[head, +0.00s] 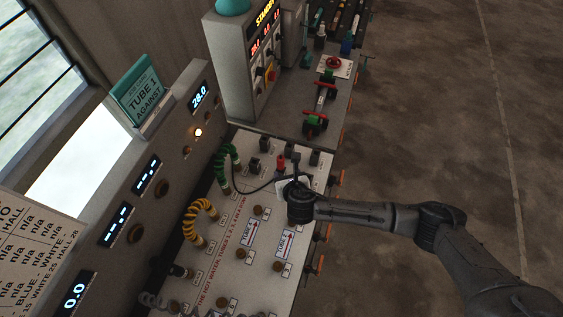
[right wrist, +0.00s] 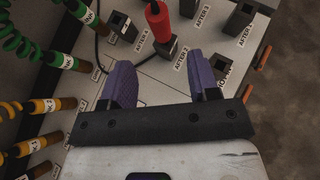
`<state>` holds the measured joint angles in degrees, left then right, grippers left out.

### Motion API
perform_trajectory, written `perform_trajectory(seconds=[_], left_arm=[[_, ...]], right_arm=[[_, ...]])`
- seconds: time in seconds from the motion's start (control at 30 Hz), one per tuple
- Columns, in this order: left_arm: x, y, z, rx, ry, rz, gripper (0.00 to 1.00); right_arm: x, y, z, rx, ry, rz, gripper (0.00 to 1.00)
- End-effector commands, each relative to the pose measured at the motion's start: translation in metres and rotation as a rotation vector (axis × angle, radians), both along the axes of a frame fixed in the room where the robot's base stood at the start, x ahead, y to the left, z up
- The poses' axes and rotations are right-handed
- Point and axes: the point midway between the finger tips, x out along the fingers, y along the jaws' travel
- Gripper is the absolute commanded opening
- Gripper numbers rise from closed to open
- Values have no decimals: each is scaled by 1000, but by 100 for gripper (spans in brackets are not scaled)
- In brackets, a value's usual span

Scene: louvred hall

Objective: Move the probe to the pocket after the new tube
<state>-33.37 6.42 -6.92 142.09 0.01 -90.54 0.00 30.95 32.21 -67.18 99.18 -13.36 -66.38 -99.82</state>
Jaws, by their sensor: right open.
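The probe (right wrist: 158,22) has a red handle and a dark cable. In the right wrist view it stands in a dark square pocket (right wrist: 166,46), with a label that appears to read AFTER 2 beside it. The probe also shows in the head view (head: 281,161). Other pockets stand near it: one at its left (right wrist: 123,26) and one at its right (right wrist: 240,17), by a label like AFTER 1. My right gripper (right wrist: 158,82) is open and empty, its purple fingers apart, short of the probe and not touching it. It covers part of the panel in the head view (head: 294,184). My left gripper is out of view.
Green coiled hose (head: 222,165) and yellow-black hose (head: 192,218) rise at the panel's left. A teal sign reading TUBE 1 AGAINST (head: 138,90) tops the gauge wall. A control cabinet (head: 232,70) stands behind. Open floor (head: 450,110) lies right.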

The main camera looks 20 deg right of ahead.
Motion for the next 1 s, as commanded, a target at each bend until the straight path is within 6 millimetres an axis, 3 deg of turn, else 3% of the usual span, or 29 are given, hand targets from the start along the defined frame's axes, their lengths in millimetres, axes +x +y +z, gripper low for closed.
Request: perform_trajectory(seconds=[0.5,1.0], left_arm=[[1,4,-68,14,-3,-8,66],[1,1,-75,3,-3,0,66]], right_arm=[[44,-4,-37,1,-2,-1,55],[76,-8,-54,1,0,-2,55]])
